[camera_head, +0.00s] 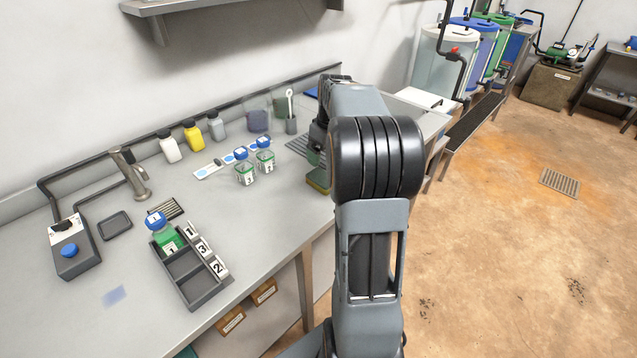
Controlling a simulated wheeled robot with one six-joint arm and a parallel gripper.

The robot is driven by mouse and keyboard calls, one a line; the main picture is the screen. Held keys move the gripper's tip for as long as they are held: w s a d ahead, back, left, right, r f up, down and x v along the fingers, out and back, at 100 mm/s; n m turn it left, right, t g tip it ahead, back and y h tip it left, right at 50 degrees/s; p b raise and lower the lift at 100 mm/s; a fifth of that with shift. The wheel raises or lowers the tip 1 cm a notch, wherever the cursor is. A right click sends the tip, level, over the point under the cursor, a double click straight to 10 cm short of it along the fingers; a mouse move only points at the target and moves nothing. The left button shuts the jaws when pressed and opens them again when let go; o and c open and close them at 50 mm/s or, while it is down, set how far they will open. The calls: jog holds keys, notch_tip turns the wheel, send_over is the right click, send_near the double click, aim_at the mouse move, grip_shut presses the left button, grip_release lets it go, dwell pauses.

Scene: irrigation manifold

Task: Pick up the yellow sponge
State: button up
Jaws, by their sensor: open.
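A yellow sponge (318,183) with a green upper side lies on the grey workbench, just left of my arm's big black joint, which hides its right part. My gripper (316,150) points down above the sponge and is mostly hidden behind my own arm. It is open; its fingertips are not clear, so I cannot tell whether they touch the sponge.
Several bottles (194,134) and a beaker line the wall. A divided tray (190,280), faucet (133,172) and control box (72,250) are further left.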

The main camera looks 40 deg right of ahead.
aim_at(322, 177)
jog(key=f, duration=0.3)
jog(key=w+f, duration=0.1)
jog(key=f, duration=0.6)
jog(key=shift+w+a+f, duration=0.2)
jog(key=shift+f, duration=0.2)
jog(key=c, duration=1.1)
jog(key=shift+o, duration=0.2)
jog(key=shift+r, duration=0.1)
